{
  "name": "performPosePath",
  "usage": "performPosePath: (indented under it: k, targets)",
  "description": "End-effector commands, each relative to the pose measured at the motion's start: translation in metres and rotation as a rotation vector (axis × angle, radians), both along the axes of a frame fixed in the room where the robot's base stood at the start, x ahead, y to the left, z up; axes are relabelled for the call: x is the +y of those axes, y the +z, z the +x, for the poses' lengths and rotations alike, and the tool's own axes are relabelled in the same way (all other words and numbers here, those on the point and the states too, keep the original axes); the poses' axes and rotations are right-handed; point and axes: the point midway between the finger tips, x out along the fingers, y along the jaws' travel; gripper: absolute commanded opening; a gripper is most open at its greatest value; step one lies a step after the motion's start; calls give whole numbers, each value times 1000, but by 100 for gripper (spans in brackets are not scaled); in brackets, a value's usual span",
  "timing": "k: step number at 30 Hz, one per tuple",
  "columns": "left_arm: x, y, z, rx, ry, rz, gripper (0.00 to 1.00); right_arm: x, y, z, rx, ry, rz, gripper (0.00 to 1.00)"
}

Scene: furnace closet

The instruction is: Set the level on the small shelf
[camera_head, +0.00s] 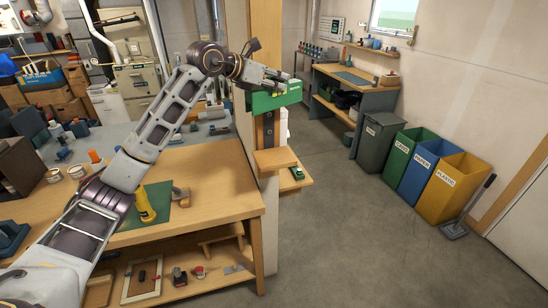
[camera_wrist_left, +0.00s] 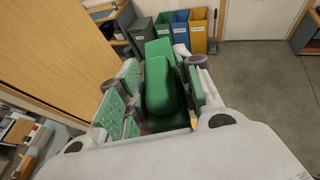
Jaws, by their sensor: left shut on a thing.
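My left gripper (camera_head: 270,82) reaches in from the left to beside the wooden post and is shut on a green block-like thing, which I take to be the level (camera_head: 276,100). In the left wrist view, the green level (camera_wrist_left: 160,88) sits between the pads of the left gripper (camera_wrist_left: 158,100); its far end points away from the wrist. The small wooden shelf (camera_head: 276,161) sticks out from the post, below the level and apart from it. A lower wooden ledge (camera_head: 302,181) holds a small green item (camera_head: 297,173). My right gripper is not in view.
A workbench (camera_head: 225,190) with a yellow flashlight (camera_head: 145,205) on a green mat stands left of the post. Grey, green, blue and yellow bins (camera_head: 457,185) line the right wall. A second bench (camera_head: 355,80) is at the back. The floor between is clear.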

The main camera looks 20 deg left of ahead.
Motion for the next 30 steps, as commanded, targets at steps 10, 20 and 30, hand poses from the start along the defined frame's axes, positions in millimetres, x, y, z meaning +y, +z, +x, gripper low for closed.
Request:
performPosePath:
  k: [10,20,30]
  targets:
    - [5,-17,4,-2,14,-2,0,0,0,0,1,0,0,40]
    - [5,-20,4,-1,14,-2,0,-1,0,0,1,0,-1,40]
    - [5,-50,4,0,15,-2,0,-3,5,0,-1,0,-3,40]
